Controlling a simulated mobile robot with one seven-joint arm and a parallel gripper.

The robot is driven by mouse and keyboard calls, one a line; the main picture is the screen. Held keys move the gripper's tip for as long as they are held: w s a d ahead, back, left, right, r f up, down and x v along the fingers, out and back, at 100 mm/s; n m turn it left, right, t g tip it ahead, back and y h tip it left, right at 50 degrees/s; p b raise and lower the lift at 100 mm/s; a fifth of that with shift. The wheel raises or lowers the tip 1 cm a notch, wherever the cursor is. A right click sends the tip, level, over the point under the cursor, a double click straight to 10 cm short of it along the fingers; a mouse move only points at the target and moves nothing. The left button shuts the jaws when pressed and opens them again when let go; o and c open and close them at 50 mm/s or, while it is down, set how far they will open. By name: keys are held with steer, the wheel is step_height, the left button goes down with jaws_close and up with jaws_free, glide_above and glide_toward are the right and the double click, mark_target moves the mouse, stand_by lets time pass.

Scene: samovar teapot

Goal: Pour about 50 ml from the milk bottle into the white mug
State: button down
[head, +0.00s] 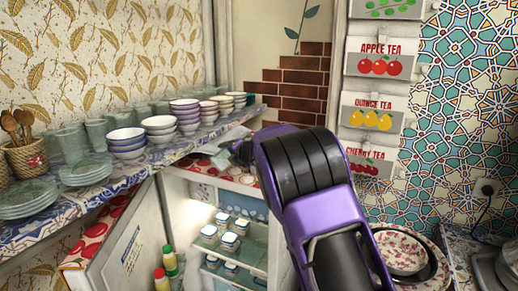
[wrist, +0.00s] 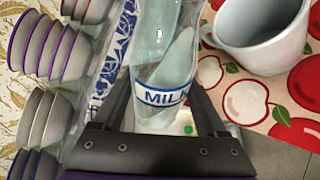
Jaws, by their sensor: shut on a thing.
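In the wrist view, a clear bottle (wrist: 165,55) with a blue-lettered MILK label lies between the two dark fingers of my gripper (wrist: 160,100). My gripper is shut on it. The bottle's contents look pale; its level cannot be read. The white mug (wrist: 262,42) stands to the right of the bottle, apart from it, on a red apple-print surface. In the head view, my purple arm hides most of my gripper and the mug is not visible.
Stacked bowls (wrist: 55,50) stand close on the left in the wrist view. In the head view, a patterned shelf (head: 130,175) holds bowls, glasses and plates. Below is an open fridge (head: 225,225) with jars. A floral bowl (head: 400,250) is at right.

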steer(key=shift+a+m+y, duration=0.1)
steer(key=shift+m+y, duration=0.2)
steer(key=shift+m, duration=0.2)
steer(key=shift+s+a+r+m+y+p, duration=0.15)
steer(key=shift+r+m+y+p, duration=0.4)
steer(key=shift+r+p, duration=0.4)
steer(key=shift+f+m+p, duration=0.25)
steer(key=shift+p, duration=0.15)
steer(key=shift+w+d+m+g+y+p, duration=0.2)
steer(key=shift+d+m+g+y+p, duration=0.1)
steer(key=shift+m+y+p, duration=0.1)
steer(key=shift+r, duration=0.15)
steer(key=shift+s+a, duration=0.1)
steer(key=shift+a, duration=0.05)
steer(key=shift+r+m+y+p, duration=0.3)
steer(key=shift+m+p, duration=0.1)
steer(key=shift+p, duration=0.15)
stand_by(1.3)
